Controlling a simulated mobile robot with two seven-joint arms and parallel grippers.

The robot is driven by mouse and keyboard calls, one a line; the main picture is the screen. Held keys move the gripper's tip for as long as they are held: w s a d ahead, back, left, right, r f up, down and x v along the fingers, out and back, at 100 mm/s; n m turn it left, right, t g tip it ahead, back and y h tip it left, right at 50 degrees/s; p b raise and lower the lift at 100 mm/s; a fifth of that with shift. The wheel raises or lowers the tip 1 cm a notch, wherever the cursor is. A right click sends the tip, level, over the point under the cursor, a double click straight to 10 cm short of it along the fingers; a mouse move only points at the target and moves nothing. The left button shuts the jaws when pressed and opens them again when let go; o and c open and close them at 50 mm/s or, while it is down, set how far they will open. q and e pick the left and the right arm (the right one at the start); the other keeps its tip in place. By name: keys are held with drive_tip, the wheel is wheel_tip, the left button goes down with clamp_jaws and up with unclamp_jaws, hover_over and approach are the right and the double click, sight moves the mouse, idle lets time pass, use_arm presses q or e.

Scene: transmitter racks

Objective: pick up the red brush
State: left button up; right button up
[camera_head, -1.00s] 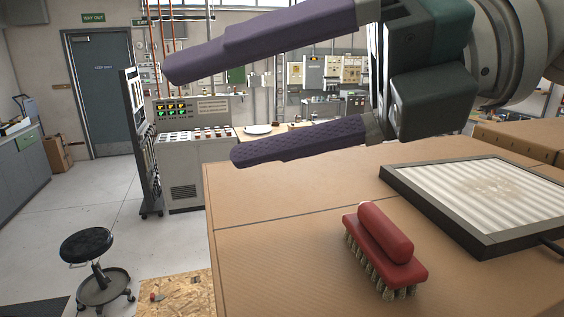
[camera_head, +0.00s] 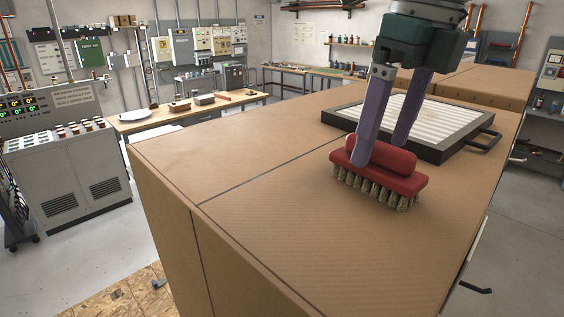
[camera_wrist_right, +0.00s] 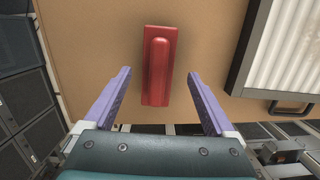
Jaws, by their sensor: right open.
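The red brush (camera_head: 398,179) lies bristles down on the tan cabinet top, with its raised red grip upward. In the right wrist view the brush (camera_wrist_right: 158,66) lies ahead of and between the lines of the two fingers. My right gripper (camera_head: 380,152) comes down from above with its purple fingers apart. One finger appears in front of the brush's grip and the other behind it in the head view. The right wrist view shows the gripper (camera_wrist_right: 166,102) open and empty. I cannot tell how high the fingertips are above the brush. My left gripper is not in view.
A framed filter panel (camera_head: 408,118) with a dark handle lies on the cabinet top (camera_head: 250,205) just behind the brush. The cabinet's left part is bare. A control console (camera_head: 65,165) and a workbench (camera_head: 185,113) stand farther back.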

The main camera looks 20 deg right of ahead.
sight(383, 144)
drive_tip(key=f+b, duration=0.1)
drive_tip(key=f, duration=0.1)
drive_tip(key=f+b, duration=0.1)
drive_tip(key=f, duration=0.1)
drive_tip(key=shift+w+a, duration=0.15)
drive_tip(key=shift+a, duration=0.05)
drive_tip(key=shift+r, duration=0.1)
drive_tip(key=shift+c, duration=0.5)
clamp_jaws()
